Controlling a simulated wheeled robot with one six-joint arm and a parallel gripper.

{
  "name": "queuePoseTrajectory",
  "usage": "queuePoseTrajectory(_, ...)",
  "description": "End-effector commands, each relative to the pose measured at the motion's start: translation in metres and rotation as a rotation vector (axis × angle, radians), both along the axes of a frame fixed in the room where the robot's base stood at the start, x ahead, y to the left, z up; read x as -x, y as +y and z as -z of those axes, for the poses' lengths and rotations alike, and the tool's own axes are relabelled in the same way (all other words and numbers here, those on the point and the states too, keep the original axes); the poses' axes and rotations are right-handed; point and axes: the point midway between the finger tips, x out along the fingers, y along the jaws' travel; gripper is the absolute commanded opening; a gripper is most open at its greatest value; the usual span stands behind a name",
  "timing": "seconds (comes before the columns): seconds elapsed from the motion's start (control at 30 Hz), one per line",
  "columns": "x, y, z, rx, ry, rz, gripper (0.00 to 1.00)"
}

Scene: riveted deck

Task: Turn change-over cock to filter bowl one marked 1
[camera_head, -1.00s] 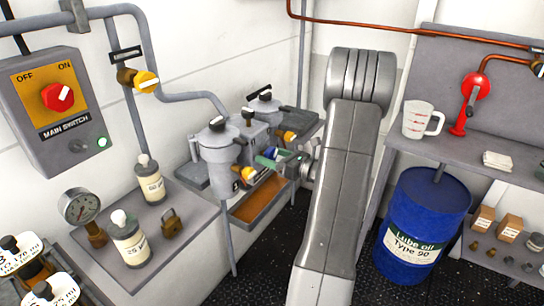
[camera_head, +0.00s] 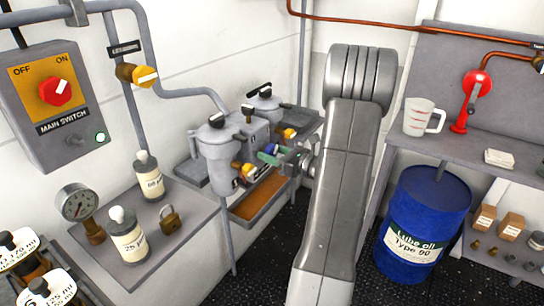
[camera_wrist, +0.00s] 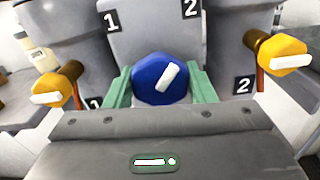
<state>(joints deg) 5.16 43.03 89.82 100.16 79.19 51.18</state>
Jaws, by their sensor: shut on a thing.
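The change-over cock is a blue knob (camera_wrist: 160,80) with a white pointer bar, in the middle of the wrist view. The bar slants up and right, leaning toward the side marked 2. My gripper (camera_wrist: 162,88) has its green fingers on both sides of the knob, shut on it. Behind it is a grey plate (camera_wrist: 150,38) marked 1 at left and 2 at right. Filter bowl one (camera_wrist: 65,45) is at left, bowl two (camera_wrist: 235,40) at right. In the head view my gripper (camera_head: 270,154) is at the filter unit, and the knob is mostly hidden.
Yellow-handled cocks sit close on the left (camera_wrist: 48,95) and right (camera_wrist: 285,55) of my gripper. An orange-brown drip tray (camera_head: 258,197) lies below the bowls. A shelf with bottles (camera_head: 128,235) and a padlock stands at left, a blue oil drum (camera_head: 425,220) at right.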

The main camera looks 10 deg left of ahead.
Motion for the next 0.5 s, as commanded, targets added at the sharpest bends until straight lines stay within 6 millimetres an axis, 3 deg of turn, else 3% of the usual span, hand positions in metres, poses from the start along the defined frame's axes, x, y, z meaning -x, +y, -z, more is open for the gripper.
queuePoseTrajectory(0.5,0.0001,0.0002,0.0056,0.156,-0.434,0.0,0.27)
